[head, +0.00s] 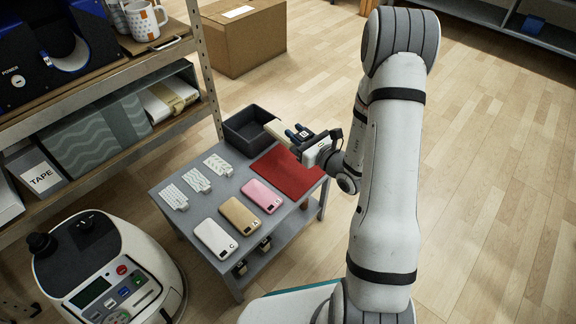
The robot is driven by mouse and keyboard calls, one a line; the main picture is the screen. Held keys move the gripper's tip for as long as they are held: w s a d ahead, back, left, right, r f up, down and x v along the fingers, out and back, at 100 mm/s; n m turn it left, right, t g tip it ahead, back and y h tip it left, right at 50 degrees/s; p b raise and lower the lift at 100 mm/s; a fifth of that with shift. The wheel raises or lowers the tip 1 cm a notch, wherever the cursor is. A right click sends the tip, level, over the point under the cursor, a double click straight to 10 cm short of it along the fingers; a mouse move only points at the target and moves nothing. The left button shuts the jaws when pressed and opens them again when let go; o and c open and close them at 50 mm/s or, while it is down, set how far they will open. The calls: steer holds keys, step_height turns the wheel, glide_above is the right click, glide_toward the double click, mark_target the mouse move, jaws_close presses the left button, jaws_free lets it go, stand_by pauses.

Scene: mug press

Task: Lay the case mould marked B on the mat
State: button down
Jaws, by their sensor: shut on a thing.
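My gripper (299,133) is shut on a cream slab (278,131), taken as the case mould, which sticks out to the left of the jaws. A dark part with a small pale mark shows at the jaws; I cannot read the mark. The slab is held above the table's back, between the dark bin and the red mat (290,173). The mat lies flat at the table's right end, with nothing on its visible part. The slab appears clear of the mat.
The grey table (190,222) bears a white case (215,238), a tan case (240,215), a pink case (263,194) and patterned strips (197,180). A dark open bin (245,132) stands behind. Small dark things (240,268) sit underneath. A press-like machine (105,270) stands left.

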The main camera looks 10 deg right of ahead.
steer(key=p, duration=0.3)
steer(key=shift+w+a+f+y, duration=0.1)
steer(key=shift+w+f+y, duration=0.05)
steer(key=shift+w+y, duration=0.2)
steer(key=f+p, duration=0.1)
steer(key=a+f+p, duration=0.1)
steer(key=p, duration=0.1)
steer(key=f+n+g+y+p, duration=0.1)
steer(key=p, duration=0.1)
steer(key=shift+w+a, duration=0.2)
steer(key=shift+a, duration=0.2)
steer(key=f+b, duration=0.3)
steer(key=f, duration=0.8)
steer(key=shift+a, duration=0.2)
steer(key=shift+f+b, duration=0.15)
steer(key=shift+b, duration=0.15)
steer(key=c, duration=1.2)
jaws_free()
steer(key=shift+s, duration=0.1)
steer(key=shift+o, duration=0.2)
